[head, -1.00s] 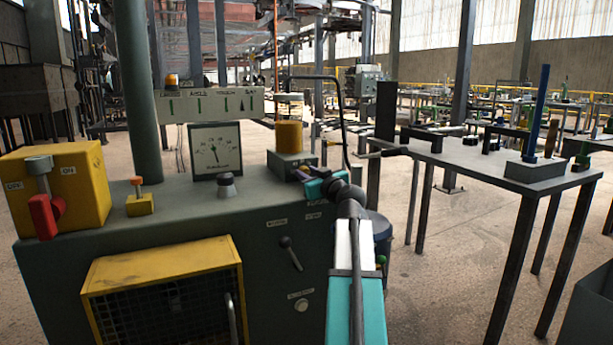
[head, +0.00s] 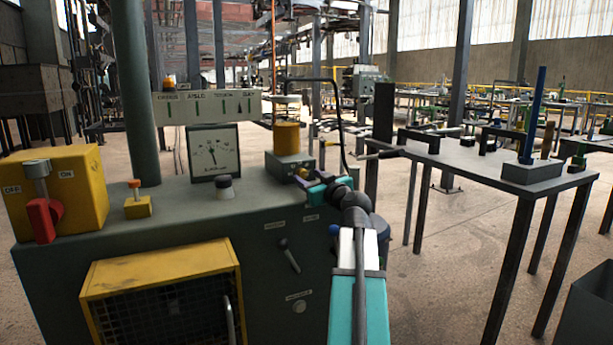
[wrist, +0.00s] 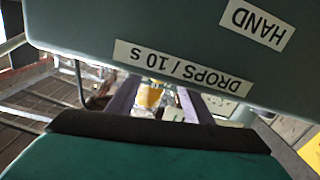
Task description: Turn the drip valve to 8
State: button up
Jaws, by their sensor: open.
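A yellow-orange reservoir (head: 287,138) stands on a grey block (head: 290,163) at the machine's back right corner. A small yellow part (head: 302,173) shows at the block's front, by my gripper (head: 303,181); it may be the drip valve's knob. In the wrist view my gripper (wrist: 157,100) has its two dark fingers apart, with a yellow part (wrist: 150,96) seen between them. Whether they touch it I cannot tell. An upside-down "DROPS / 10 S" label (wrist: 183,68) is on a grey-green surface close to the camera. No valve setting is readable.
The machine top also carries a dial gauge (head: 213,152), a black knob (head: 224,188), a small yellow box with an orange knob (head: 138,204) and a yellow switch box with a red handle (head: 43,219). A dark table (head: 470,166) stands at right.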

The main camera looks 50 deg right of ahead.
jog(key=v, duration=1)
jog(key=shift+s+p, duration=0.35)
jog(key=shift+s+a, duration=0.1)
jog(key=shift+a, duration=0.05)
